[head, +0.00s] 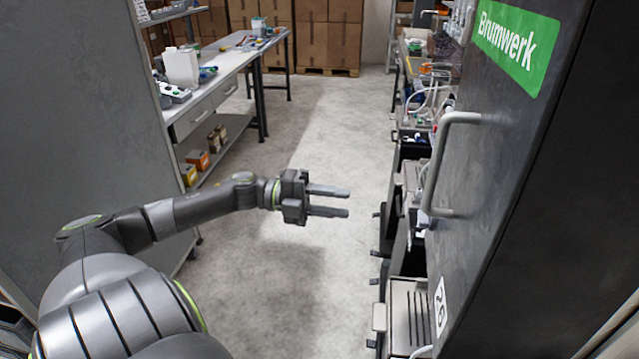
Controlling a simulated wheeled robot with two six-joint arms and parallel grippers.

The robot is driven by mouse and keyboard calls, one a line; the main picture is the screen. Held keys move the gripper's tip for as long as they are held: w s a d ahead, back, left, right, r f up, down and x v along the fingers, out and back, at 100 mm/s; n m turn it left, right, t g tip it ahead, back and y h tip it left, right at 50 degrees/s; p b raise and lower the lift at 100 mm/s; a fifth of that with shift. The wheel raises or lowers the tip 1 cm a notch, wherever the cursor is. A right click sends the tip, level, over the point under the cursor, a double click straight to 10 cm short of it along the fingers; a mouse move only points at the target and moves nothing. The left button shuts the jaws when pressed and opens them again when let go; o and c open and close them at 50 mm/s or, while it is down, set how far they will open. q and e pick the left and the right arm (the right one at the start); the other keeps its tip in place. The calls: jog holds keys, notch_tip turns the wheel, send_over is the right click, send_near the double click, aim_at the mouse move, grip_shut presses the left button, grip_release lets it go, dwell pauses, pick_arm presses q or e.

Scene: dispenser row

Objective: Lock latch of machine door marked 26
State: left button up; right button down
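The machine door (492,130) is a dark panel on the right, with a green "Brumwerk" sign (516,45) at its top. A white label (440,304) that reads 26 sits low near its left edge. A grey bar handle (440,165) stands out from the door. The door is seen at a steep angle, and I cannot make out a latch for certain. My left gripper (329,201) is open and empty, its two fingers apart and pointing right toward the machine row. It is over the aisle, left of the handle and apart from it. My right gripper is not in view.
A row of machines with dark protruding parts (388,230) and a grey slotted tray (408,312) runs along the right. A workbench (215,85) with several items stands at the left. Cardboard boxes (330,40) are stacked at the back. The aisle floor (300,270) is clear.

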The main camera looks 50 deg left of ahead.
pick_arm(q)
jog(key=shift+v, duration=1.5)
jog(key=w+a+f+n+t+y, duration=0.1)
jog(key=a+f+n+t+y, duration=0.2)
jog(key=a+f+n+y, duration=0.45)
jog(key=w+a+f+n+t+y, duration=0.1)
jog(key=a+f+n+t+y, duration=0.3)
jog(key=f, duration=0.7)
jog(key=s+a+f+n+g+y+b, duration=0.1)
jog(key=s+f+n+g+y, duration=0.25)
jog(key=f, duration=0.65)
jog(key=s+a+f+n+g+y, duration=0.1)
jog(key=s+a+f+n+y, duration=0.1)
jog(key=s+f+n, duration=0.6)
jog(key=s+d+f+n+g+y, duration=0.1)
jog(key=s+d+f+n+g, duration=0.25)
jog(key=f, duration=0.55)
jog(key=s+d+f+m+g, duration=0.1)
jog(key=s+d+f+g, duration=0.1)
jog(key=s+d+f, duration=0.5)
jog(key=s+d+f+n+g+h, duration=0.2)
jog(key=s+d+f+n+g, duration=0.2)
jog(key=s+d+f, duration=0.9)
jog(key=s+d+g, duration=0.2)
jog(key=s, duration=0.1)
jog(key=shift+b, duration=0.4)
